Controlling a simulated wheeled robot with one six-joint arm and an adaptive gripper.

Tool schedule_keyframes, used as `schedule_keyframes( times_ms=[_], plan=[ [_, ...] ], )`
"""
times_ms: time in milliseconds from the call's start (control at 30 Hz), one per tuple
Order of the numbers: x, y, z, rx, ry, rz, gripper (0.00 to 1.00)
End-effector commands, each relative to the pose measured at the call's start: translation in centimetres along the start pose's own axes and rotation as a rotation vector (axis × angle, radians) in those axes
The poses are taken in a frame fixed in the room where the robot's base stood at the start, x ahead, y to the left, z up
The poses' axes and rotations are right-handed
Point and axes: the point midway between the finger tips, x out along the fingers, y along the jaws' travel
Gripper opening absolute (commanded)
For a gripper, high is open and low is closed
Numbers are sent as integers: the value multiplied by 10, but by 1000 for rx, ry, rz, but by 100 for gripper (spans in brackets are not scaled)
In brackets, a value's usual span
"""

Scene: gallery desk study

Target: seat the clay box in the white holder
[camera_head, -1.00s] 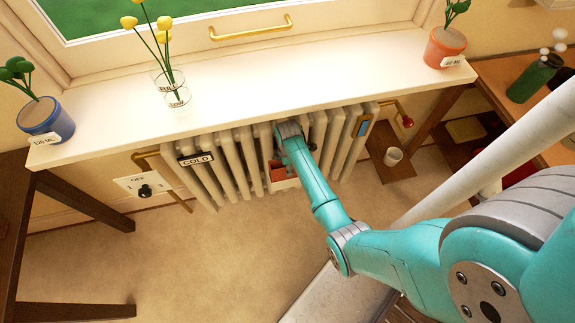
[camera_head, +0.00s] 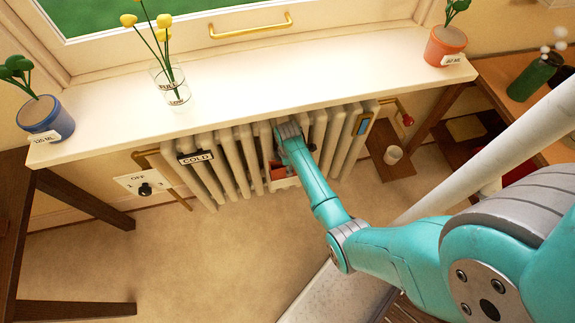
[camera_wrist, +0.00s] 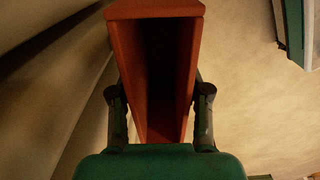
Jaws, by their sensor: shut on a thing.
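The clay box (camera_wrist: 153,8) is an orange-brown, open, narrow box with a dark inside. In the wrist view my gripper (camera_wrist: 160,98) has one finger on each side of it, shut on its side walls. In the head view the clay box (camera_head: 277,172) shows as a small patch in front of the radiator, partly covered by my wrist. The white holder (camera_head: 286,183) shows as a pale edge just below the box, against the radiator front. Whether the box is inside the holder or just in front of it I cannot tell. My fingertips are hidden in the head view.
The cream radiator (camera_head: 225,165) stands under the white windowsill (camera_head: 330,78). A COLD tag (camera_head: 197,159) hangs on its left. Potted plants (camera_head: 45,118) and a flower glass (camera_head: 172,88) stand on the sill.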

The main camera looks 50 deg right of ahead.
Motion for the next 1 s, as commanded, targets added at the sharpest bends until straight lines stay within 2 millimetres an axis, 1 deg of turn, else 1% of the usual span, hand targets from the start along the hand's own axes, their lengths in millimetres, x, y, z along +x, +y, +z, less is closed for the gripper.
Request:
schedule_keyframes(
  times_ms=[300,1000],
  plan=[
    [0,0,0,0,0,1,0],
    [15,0,0,0,0,1,0]
  ],
)
